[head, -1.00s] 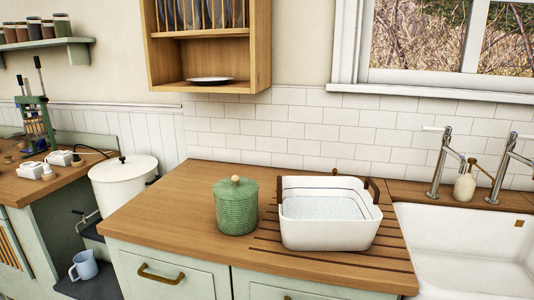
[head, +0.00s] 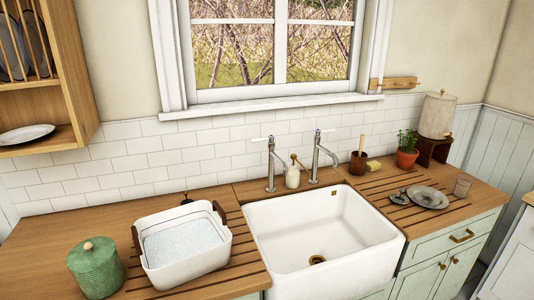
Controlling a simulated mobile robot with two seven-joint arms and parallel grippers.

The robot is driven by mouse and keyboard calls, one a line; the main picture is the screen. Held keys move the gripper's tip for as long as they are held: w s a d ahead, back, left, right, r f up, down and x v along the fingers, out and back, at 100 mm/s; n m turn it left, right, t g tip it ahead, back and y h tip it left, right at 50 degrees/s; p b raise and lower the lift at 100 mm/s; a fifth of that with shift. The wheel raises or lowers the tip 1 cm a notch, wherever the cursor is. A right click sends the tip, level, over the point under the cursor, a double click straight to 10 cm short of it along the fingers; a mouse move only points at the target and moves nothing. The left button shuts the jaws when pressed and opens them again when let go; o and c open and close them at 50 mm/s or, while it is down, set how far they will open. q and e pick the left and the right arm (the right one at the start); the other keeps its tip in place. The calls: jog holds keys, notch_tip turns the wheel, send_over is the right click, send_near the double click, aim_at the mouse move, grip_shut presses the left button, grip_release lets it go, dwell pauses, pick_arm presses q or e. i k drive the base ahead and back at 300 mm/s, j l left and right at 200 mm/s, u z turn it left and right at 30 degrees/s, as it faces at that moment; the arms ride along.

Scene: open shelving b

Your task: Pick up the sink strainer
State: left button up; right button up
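A small dark metal piece with a raised knob, which looks like the sink strainer (head: 399,198), lies on the grooved wooden drainboard right of the sink. It is small in the picture, so its details are hard to tell. A grey round dish or lid (head: 430,196) lies just right of it. The white sink (head: 285,237) has a brass drain (head: 317,259) at its bottom. Neither of my grippers is in view.
A white basin (head: 185,265) and a green lidded jar (head: 97,268) stand left of the sink. Two taps (head: 317,160) and a soap bottle (head: 292,177) stand behind it. A glass (head: 462,186), a potted plant (head: 407,152) and a brown cup (head: 358,162) stand on the right.

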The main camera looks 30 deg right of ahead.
aim_at(399, 199)
jog(key=k+j+z, duration=0.1)
jog(key=z, duration=1.9)
jog(key=i+l+u, duration=0.1)
jog(key=i+l, duration=0.2)
jog(key=i+l+u, duration=0.15)
jog(key=i+l, duration=0.15)
jog(key=i+l+u, duration=0.1)
jog(key=i+l, duration=0.15)
jog(key=l, duration=0.15)
jog(key=i+l+u, duration=0.1)
jog(key=i+l, duration=0.15)
jog(key=l, duration=0.15)
jog(key=i+l+u, duration=0.1)
jog(key=i+l, duration=0.15)
jog(key=l, duration=0.15)
jog(key=i+l+u, duration=0.15)
jog(key=l, duration=0.3)
